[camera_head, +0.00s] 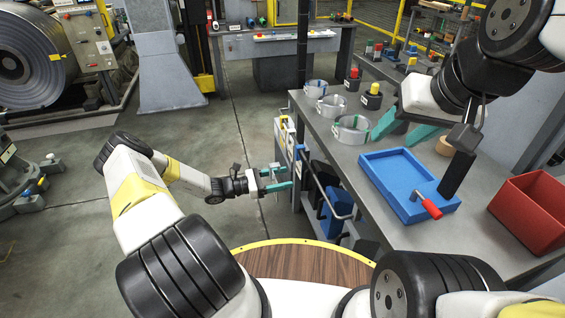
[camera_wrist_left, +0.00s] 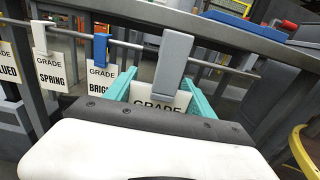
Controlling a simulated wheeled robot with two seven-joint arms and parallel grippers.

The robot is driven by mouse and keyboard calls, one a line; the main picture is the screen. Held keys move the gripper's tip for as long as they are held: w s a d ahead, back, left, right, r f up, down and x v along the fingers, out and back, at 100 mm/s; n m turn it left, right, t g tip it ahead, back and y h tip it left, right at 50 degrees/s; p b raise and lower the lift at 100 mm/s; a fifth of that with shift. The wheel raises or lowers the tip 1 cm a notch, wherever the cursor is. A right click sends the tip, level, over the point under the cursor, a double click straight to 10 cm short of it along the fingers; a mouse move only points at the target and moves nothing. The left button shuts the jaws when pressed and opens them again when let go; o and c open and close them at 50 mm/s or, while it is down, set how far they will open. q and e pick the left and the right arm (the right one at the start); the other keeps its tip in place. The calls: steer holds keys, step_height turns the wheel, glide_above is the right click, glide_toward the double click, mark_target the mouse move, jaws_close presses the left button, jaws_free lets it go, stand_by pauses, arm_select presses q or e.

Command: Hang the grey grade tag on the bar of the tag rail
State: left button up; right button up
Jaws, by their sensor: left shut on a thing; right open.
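The grey grade tag (camera_wrist_left: 173,66) has a grey hook and a white card partly hidden by my wrist. My left gripper (camera_wrist_left: 160,80) is shut on it, a teal finger on each side. The hook stands in front of the bar (camera_wrist_left: 226,68) of the tag rail, its top above the bar; I cannot tell whether it bears on it. The bar's free end is at the right. In the head view my left gripper (camera_head: 278,180) is at the bench's left side, by the rail. My right gripper (camera_head: 406,126) is open and empty above the bench.
A blue-clipped tag (camera_wrist_left: 101,78) and a white-clipped SPRING tag (camera_wrist_left: 48,68) hang left of the grey tag. On the bench (camera_head: 330,135) are strip coils (camera_head: 351,130), a blue tray (camera_head: 384,181) with a red handle, and a red bin (camera_head: 534,208).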

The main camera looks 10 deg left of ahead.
arm_select(q)
steer(key=f+x, duration=0.1)
steer(key=x, duration=1.2)
steer(key=shift+w, duration=0.15)
stand_by(0.6)
steer(key=shift+d+r, duration=0.1)
steer(key=shift+r, duration=0.4)
steer(key=shift+f, duration=0.2)
steer(key=shift+f, duration=0.9)
steer(key=shift+f, duration=0.6)
